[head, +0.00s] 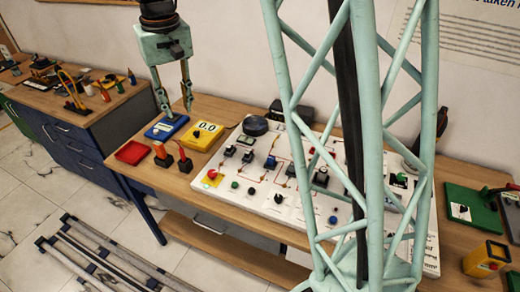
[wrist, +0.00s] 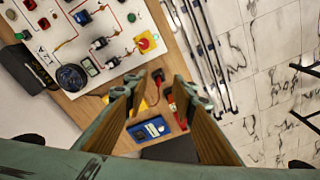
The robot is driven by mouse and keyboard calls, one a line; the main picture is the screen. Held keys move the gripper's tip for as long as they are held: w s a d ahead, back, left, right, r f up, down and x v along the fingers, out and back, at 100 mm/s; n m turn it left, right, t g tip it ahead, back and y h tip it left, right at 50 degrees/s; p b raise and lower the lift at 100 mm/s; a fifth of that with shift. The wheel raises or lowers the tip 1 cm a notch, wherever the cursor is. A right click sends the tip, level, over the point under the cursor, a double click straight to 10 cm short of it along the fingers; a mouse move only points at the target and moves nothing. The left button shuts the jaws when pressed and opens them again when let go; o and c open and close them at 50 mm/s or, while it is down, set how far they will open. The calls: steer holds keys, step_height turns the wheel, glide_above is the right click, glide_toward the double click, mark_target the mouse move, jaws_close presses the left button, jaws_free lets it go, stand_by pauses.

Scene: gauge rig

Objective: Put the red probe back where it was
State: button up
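Small red and dark items there are partly hidden by the right finger.
A yellow meter (head: 203,135) reading 0.0 stands right of the blue one. A red tray (head: 132,152) lies at the table's left front. A white panel (head: 255,192) with switches, knobs and a red button fills the middle. A workbench with tools stands at left.

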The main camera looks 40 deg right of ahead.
steer(key=s+r+t, duration=0.1)
steer(key=s+r, duration=0.4)
steer(key=s, duration=0.5)
steer(key=s+r, duration=0.4)
steer(key=s, duration=0.6)
steer(key=s+r+t, duration=0.1)
steer(key=s+r, duration=0.4)
steer(key=s, duration=0.4)
steer(key=s+f, duration=0.1)
steer(key=s, duration=1.2)
steer(key=shift+f+n+t, duration=0.15)
steer(key=shift+n+t, duration=0.15)
steer(key=shift+n, duration=0.1)
steer(key=shift+w, duration=0.1)
steer(key=shift+d, duration=0.1)
